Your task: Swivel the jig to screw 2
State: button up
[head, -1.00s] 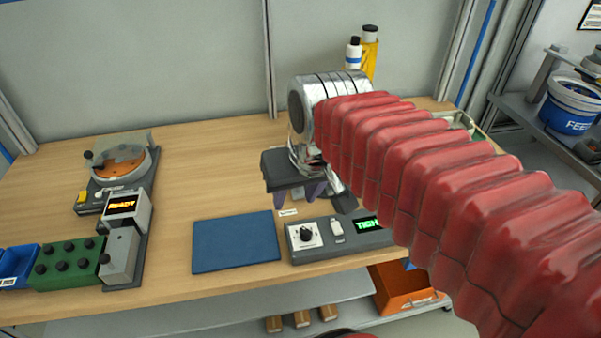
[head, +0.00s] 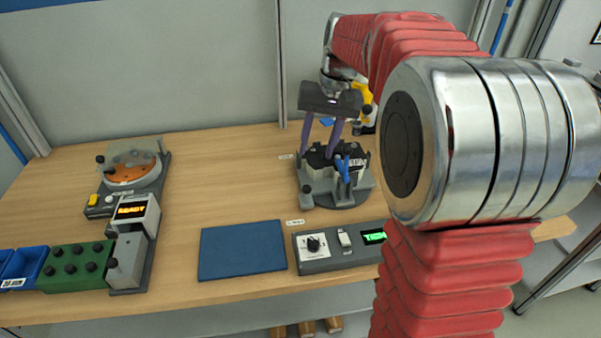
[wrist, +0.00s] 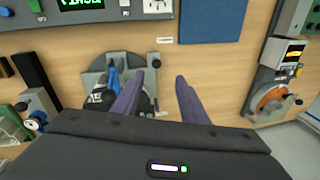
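The jig is a grey round base (head: 338,198) carrying a black-and-white part (head: 325,163) and a blue clamp (head: 344,168). It stands on the bench in the middle of the head view and also shows in the wrist view (wrist: 118,68). A dark knob (wrist: 154,60) sticks out at its edge. My gripper (head: 317,153) has two purple fingers, apart and pointing down at the jig's left side. In the wrist view the gripper (wrist: 168,78) shows an empty gap with bare wood in it. The left finger overlaps the jig there; whether it touches is unclear.
A control box (head: 340,245) with a dial, switch and green display sits at the front beside a blue mat (head: 242,249). On the left stand an orange-disc feeder (head: 130,165), a READY display unit (head: 131,211) and a green block (head: 75,266). Bare wood lies between feeder and jig.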

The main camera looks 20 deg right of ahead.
aim_at(308, 186)
jog(key=shift+w+d+f, duration=0.5)
jog(key=shift+w+d, duration=0.3)
jog(key=f, duration=0.4)
jog(key=a+f, duration=0.1)
jog(key=f, duration=0.4)
jog(key=w+a+f, duration=0.1)
jog(key=f, duration=0.3)
jog(key=shift+a+f, duration=0.25)
jog(key=shift+c, duration=0.4)
grip_shut()
